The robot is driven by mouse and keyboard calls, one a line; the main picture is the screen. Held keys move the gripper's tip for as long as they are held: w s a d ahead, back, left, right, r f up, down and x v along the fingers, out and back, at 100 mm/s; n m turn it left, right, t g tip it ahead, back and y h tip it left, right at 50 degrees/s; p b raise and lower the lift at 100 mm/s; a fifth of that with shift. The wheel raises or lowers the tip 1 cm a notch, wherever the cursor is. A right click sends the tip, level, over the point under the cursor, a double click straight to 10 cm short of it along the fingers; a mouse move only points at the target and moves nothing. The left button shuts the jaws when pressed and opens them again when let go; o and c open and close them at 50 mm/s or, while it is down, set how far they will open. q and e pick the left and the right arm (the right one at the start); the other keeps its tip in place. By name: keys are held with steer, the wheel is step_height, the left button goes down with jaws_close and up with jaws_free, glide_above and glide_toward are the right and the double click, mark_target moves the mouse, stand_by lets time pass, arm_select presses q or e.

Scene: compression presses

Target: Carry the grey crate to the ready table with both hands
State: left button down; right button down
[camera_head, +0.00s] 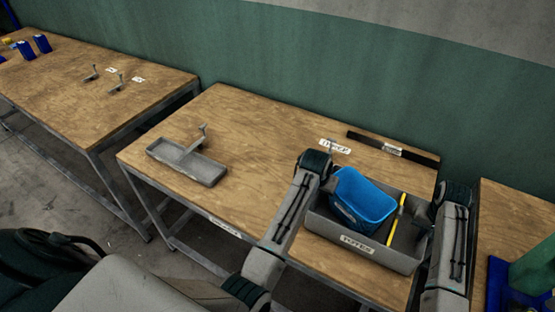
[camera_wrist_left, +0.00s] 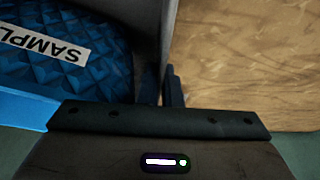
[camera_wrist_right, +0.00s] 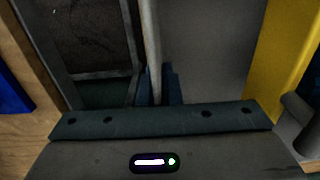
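The grey crate (camera_head: 384,255) sits on the wooden table in the head view, with a white label on its front wall. A blue bin (camera_head: 362,199) and a yellow bar-like thing (camera_head: 396,219) are in it. My left gripper (camera_head: 327,180) is at the crate's left wall; in the left wrist view its fingers (camera_wrist_left: 167,88) are close together on that wall. My right gripper (camera_head: 429,215) is at the right wall; in the right wrist view its fingers (camera_wrist_right: 158,85) close around that wall. I cannot tell which table is the ready table.
A grey tray with an upright handle (camera_head: 187,162) stands on the same table (camera_head: 240,120), left. A dark strip (camera_head: 393,147) lies behind the crate. Another table (camera_head: 60,85) stands left, across a gap.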

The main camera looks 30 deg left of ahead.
arm_select(q)
steer(key=shift+f+b, duration=0.45)
steer(key=shift+f, duration=0.15)
arm_select(e)
steer(key=shift+f, duration=0.55)
arm_select(q)
steer(key=c, duration=2.1)
jaws_free()
steer(key=shift+f, duration=0.15)
arm_select(e)
steer(key=c, duration=2.1)
jaws_free()
steer(key=shift+f, duration=0.15)
arm_select(q)
steer(key=o, duration=0.5)
steer(key=shift+s+r, duration=0.1)
steer(key=shift+r, duration=0.1)
arm_select(e)
steer(key=o, duration=0.5)
steer(key=shift+s, duration=0.1)
